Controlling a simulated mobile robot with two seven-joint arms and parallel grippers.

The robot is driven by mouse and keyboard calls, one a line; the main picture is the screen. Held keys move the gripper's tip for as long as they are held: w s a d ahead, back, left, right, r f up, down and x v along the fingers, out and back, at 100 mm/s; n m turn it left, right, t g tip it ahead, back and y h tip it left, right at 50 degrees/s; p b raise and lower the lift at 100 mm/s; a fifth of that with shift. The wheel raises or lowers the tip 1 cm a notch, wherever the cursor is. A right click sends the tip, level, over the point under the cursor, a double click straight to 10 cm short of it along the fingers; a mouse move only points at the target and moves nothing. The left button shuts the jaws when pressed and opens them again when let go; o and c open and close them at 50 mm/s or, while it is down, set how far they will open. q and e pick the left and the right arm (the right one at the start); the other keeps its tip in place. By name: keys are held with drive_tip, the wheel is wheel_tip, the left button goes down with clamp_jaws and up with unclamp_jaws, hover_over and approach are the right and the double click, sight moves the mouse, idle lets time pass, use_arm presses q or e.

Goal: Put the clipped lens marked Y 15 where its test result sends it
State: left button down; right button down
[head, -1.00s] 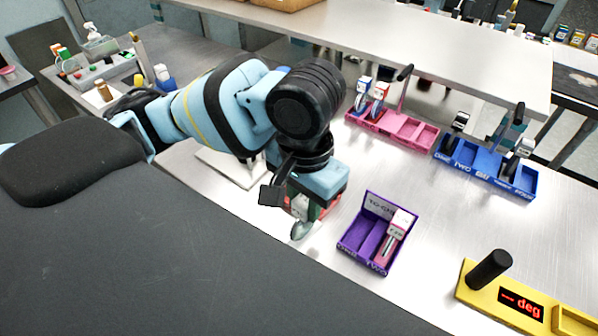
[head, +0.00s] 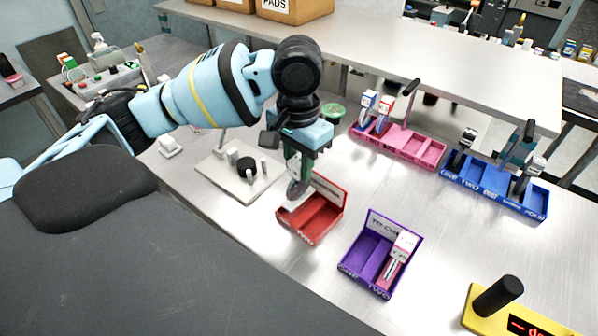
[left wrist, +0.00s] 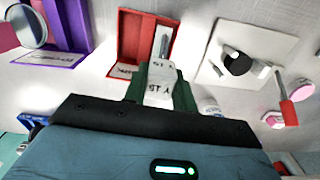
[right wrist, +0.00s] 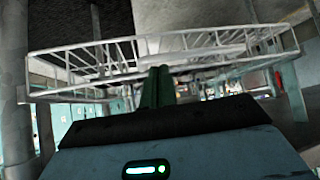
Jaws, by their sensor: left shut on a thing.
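My left gripper (head: 298,165) is shut on the clipped lens (head: 297,188). The lens hangs tilted, above or just at the back left of the red two-compartment tray (head: 331,226); I cannot tell if it touches. In the left wrist view the white clip label (left wrist: 160,85) reads Y 15 between the green fingers, with the red tray (left wrist: 128,40) beyond. The purple tray (head: 345,262) has a back label starting "TO CHE"; its right compartment holds a pink-and-white clipped piece (head: 396,262), its left one looks empty. My right gripper (right wrist: 157,86) is shut and empty, away from the table.
A pink rack (head: 425,152) and a blue rack (head: 480,186) hold clipped lenses at the back right. A yellow tester (head: 480,318) with black post and red "deg" display stands front right. A pale plate (head: 213,172) with a black knob lies left of the red tray.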

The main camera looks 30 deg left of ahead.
use_arm(q)
drive_tip(key=f, duration=0.3)
drive_tip(key=shift+w+a+f, duration=0.2)
drive_tip(key=shift+f, duration=0.05)
use_arm(e)
drive_tip(key=shift+s+a+f, duration=0.1)
drive_tip(key=shift+s+f, duration=0.25)
drive_tip(key=shift+f, duration=0.1)
use_arm(q)
drive_tip(key=shift+f, duration=0.15)
use_arm(e)
drive_tip(key=shift+w+r, duration=0.1)
drive_tip(key=shift+r, duration=0.05)
use_arm(q)
drive_tip(key=c, duration=1.1)
unclamp_jaws()
drive_tip(key=shift+c, duration=0.2)
drive_tip(key=shift+r, duration=0.3)
wheel_tip(320, 180, up, 12)
drive_tip(key=shift+f+p, duration=0.15)
drive_tip(key=shift+p, duration=0.5)
use_arm(e)
drive_tip(key=shift+w+d+r, duration=0.25)
drive_tip(key=shift+w+r, duration=0.65)
drive_tip(key=shift+r, duration=0.05)
